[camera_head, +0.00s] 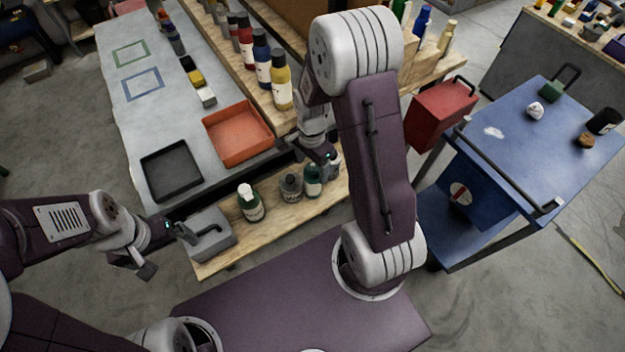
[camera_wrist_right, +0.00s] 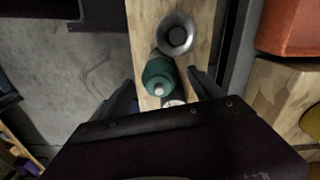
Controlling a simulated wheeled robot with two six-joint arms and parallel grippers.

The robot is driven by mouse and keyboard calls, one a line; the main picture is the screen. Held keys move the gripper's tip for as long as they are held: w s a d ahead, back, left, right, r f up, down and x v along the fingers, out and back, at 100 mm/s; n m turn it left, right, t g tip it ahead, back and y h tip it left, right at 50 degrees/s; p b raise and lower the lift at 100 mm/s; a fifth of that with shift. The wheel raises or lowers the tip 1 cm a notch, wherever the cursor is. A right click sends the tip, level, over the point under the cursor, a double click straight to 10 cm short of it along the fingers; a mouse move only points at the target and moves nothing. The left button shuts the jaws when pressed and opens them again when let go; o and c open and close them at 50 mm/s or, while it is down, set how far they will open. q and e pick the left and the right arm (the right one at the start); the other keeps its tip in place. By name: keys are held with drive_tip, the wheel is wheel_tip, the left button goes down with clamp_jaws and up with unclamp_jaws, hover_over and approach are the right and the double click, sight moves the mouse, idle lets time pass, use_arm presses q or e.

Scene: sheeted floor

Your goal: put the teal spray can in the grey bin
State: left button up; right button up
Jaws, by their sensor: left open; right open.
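The teal spray can (camera_head: 313,181) stands on the low wooden shelf, partly hidden behind my right gripper in the head view. In the right wrist view the teal can (camera_wrist_right: 159,74) shows between the two open fingers, its pale nozzle towards the camera. My right gripper (camera_head: 314,152) is open above and close to the can; contact cannot be told. The dark grey bin (camera_head: 171,170), a shallow tray that looks empty, lies on the grey sheeted surface to the left. My left gripper (camera_head: 162,252) is open and empty beside a grey box with a handle.
A grey flared vessel (camera_head: 290,188) stands next to the can, also in the wrist view (camera_wrist_right: 177,34). A green bottle (camera_head: 250,205) and the grey handled box (camera_head: 212,238) stand further left. An orange bin (camera_head: 238,135) and upright bottles (camera_head: 281,85) lie behind.

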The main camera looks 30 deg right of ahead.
wheel_tip(320, 180, down, 5)
drive_tip(key=shift+d+r, duration=0.1)
drive_tip(key=shift+r, duration=0.05)
drive_tip(key=shift+s, duration=0.1)
clamp_jaws()
drive_tip(key=shift+s+d+r, duration=0.1)
drive_tip(key=shift+r, duration=1.1)
drive_tip(key=shift+s+d+r, duration=0.1)
drive_tip(key=shift+r, duration=1.05)
drive_tip(key=s+d+r, duration=0.5)
drive_tip(key=s+r, duration=0.1)
drive_tip(key=s, duration=0.3)
drive_tip(key=shift+s+d+r, duration=0.2)
drive_tip(key=shift+s+r, duration=0.05)
